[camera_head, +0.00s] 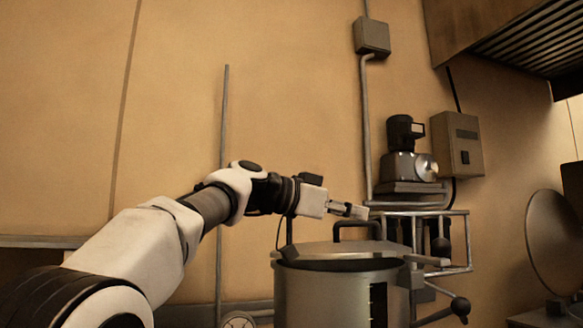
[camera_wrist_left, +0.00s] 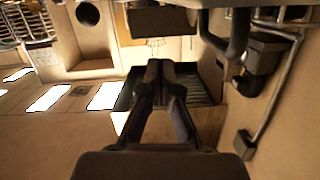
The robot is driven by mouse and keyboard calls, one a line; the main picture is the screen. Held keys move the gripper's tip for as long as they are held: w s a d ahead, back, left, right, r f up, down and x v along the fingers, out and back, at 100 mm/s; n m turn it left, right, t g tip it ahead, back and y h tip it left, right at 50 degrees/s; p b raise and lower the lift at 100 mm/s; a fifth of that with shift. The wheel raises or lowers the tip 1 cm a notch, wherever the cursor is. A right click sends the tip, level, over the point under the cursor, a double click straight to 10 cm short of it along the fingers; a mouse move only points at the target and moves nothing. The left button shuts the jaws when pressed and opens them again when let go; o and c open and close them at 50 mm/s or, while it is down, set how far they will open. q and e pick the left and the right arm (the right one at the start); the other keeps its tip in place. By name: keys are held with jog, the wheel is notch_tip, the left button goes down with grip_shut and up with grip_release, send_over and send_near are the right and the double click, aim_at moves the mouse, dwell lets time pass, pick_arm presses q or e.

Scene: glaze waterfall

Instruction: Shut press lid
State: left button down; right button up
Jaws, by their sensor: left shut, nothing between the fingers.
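The press is a grey metal drum (camera_head: 335,298) at the lower middle of the head view. Its flat grey lid (camera_head: 335,249) lies over the drum's top, and a dark band shows beneath its front edge; I cannot tell whether it is fully seated. A black bar handle (camera_head: 357,224) stands on the lid. My left gripper (camera_head: 358,211) is shut and empty, just above the lid by the handle; I cannot tell whether they touch. In the left wrist view its fingers (camera_wrist_left: 160,72) are together, with a black handle (camera_wrist_left: 235,45) at upper right. My right gripper is not in view.
A grey machine (camera_head: 410,165) sits on a shelf behind. A round disc (camera_head: 553,240) is at far right.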

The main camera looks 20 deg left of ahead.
pick_arm(q)
notch_tip(320, 180, down, 9)
jog(key=s+m+b, duration=0.1)
jog(key=b, duration=0.7)
jog(key=shift+d+r+t, duration=0.15)
jog(key=shift+d+t, duration=0.15)
jog(key=shift+d, duration=0.1)
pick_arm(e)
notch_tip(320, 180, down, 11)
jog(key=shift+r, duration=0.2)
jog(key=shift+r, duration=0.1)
pick_arm(q)
jog(key=s+a+r, duration=0.6)
jog(key=s+a, duration=0.1)
jog(key=shift+s+p, duration=0.25)
jog(key=shift+p, duration=0.1)
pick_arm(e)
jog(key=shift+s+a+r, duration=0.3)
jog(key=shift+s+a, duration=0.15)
